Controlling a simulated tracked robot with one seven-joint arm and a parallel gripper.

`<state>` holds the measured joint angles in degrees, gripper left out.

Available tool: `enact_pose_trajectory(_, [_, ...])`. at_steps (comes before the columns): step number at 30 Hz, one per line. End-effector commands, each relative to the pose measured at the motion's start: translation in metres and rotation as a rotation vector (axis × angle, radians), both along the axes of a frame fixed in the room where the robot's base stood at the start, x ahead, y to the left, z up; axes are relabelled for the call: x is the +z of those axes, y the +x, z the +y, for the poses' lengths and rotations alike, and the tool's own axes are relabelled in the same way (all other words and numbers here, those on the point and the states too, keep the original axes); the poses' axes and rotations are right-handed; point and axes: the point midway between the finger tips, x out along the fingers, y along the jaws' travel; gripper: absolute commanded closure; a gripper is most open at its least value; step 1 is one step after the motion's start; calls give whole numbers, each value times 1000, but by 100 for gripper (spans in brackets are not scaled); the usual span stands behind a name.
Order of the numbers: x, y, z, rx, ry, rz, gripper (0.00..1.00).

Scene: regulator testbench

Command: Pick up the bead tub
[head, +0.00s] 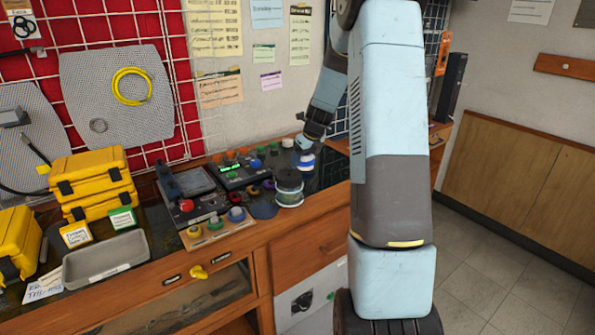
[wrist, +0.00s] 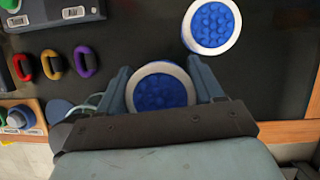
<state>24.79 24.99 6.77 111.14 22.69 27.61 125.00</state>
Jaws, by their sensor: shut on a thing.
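A round white bead tub (wrist: 160,88) filled with blue beads sits between the two fingers of my gripper (wrist: 162,74) in the wrist view. The fingers press on its left and right sides, and its lower edge is hidden by the gripper body. A second white tub with blue beads (wrist: 211,25) stands just beyond, to the upper right, apart from the fingers. In the head view my gripper (head: 304,143) is low over the bench, above a white and blue tub (head: 306,161). I cannot tell there which of the two tubs it is.
A clear spool-like container (head: 289,188) stands close by in the head view. Yellow cases (head: 92,178) and a grey tray (head: 105,258) are far left.

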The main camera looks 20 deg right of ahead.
Motion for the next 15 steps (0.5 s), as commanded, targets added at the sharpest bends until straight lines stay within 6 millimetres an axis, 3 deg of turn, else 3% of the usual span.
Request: enact_pose_trajectory(15, [-49, 1, 4, 7, 0, 1, 67])
